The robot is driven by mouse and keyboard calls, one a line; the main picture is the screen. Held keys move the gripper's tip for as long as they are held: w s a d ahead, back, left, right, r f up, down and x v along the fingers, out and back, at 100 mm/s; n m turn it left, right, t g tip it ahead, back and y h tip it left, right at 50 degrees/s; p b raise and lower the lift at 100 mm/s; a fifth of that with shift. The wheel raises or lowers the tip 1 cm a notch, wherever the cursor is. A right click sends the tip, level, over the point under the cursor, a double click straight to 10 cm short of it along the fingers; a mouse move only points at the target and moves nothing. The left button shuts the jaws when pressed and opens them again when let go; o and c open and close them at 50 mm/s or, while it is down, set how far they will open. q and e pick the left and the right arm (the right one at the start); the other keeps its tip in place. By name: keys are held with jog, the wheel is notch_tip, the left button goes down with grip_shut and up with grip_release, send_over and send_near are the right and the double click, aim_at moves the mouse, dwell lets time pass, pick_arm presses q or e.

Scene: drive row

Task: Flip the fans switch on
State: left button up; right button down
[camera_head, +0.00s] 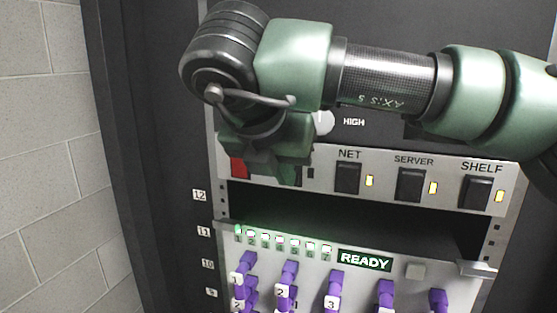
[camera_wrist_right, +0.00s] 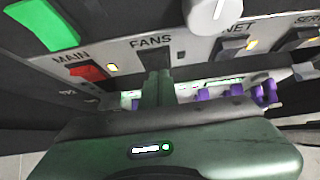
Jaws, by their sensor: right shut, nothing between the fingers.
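The FANS switch (camera_wrist_right: 154,56) is a dark rocker under its label in the right wrist view. The small lamp (camera_wrist_right: 181,55) beside it looks dark; in the head view this lamp (camera_head: 310,173) is also unlit. My right gripper (camera_wrist_right: 158,88) is shut and empty, its green fingertips directly in front of the lower part of the FANS switch. I cannot tell whether they touch it. In the head view my right gripper (camera_head: 275,160) hides the FANS label and most of the switch. My left gripper is in neither view.
The red MAIN switch (camera_head: 238,168) is close on the left, its lamp (camera_wrist_right: 113,67) lit. NET (camera_head: 347,178), SERVER (camera_head: 410,185) and SHELF (camera_head: 477,192) switches stand to the right with lit lamps. A white knob (camera_wrist_right: 208,14) sits above. Below are a dark gap and purple plugs (camera_head: 333,282).

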jog(key=shift+w, duration=0.1)
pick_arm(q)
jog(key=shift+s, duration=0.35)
pick_arm(e)
jog(key=shift+r, duration=0.8)
jog(key=shift+f, duration=0.1)
